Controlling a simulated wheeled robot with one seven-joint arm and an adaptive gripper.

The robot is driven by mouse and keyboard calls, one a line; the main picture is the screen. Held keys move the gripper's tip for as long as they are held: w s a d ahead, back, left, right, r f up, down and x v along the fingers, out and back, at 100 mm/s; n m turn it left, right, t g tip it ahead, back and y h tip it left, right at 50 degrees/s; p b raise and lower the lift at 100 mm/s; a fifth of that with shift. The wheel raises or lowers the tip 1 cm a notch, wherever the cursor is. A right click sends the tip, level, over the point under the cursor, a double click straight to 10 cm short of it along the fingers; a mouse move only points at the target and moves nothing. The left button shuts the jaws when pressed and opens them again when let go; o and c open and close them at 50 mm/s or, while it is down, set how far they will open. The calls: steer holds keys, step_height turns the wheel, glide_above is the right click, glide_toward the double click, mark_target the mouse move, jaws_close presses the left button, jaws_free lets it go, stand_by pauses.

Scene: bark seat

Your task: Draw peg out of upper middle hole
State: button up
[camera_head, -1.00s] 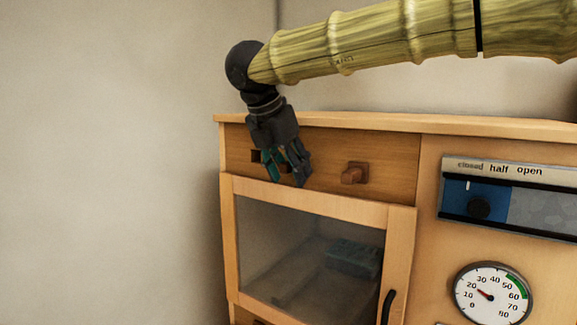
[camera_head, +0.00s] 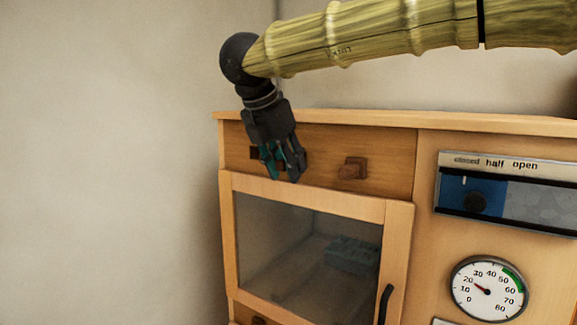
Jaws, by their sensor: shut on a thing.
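My gripper (camera_head: 281,176) points down in front of the upper wooden panel (camera_head: 393,160), its fingers shut on a peg that they largely hide. A small brown piece (camera_head: 302,160) shows just right of the fingers; I cannot tell whether it is part of that peg. Left of the fingers is a small dark square (camera_head: 254,153), a hole or a peg end. A brown square peg (camera_head: 353,168) sticks out of the panel further right, apart from my gripper. The middle hole itself is hidden behind the fingers.
Below is a framed glass door (camera_head: 310,250) with a black handle (camera_head: 386,303) and a grey-blue block (camera_head: 352,255) behind it. At right are a slider panel marked closed, half, open (camera_head: 505,190) and a round gauge (camera_head: 489,290). Bare wall lies to the left.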

steer(key=s+a+b, duration=0.2)
steer(key=s+a, duration=0.3)
steer(key=s, duration=0.2)
steer(key=shift+s+a+b, duration=0.2)
steer(key=shift+b, duration=0.15)
stand_by(1.5)
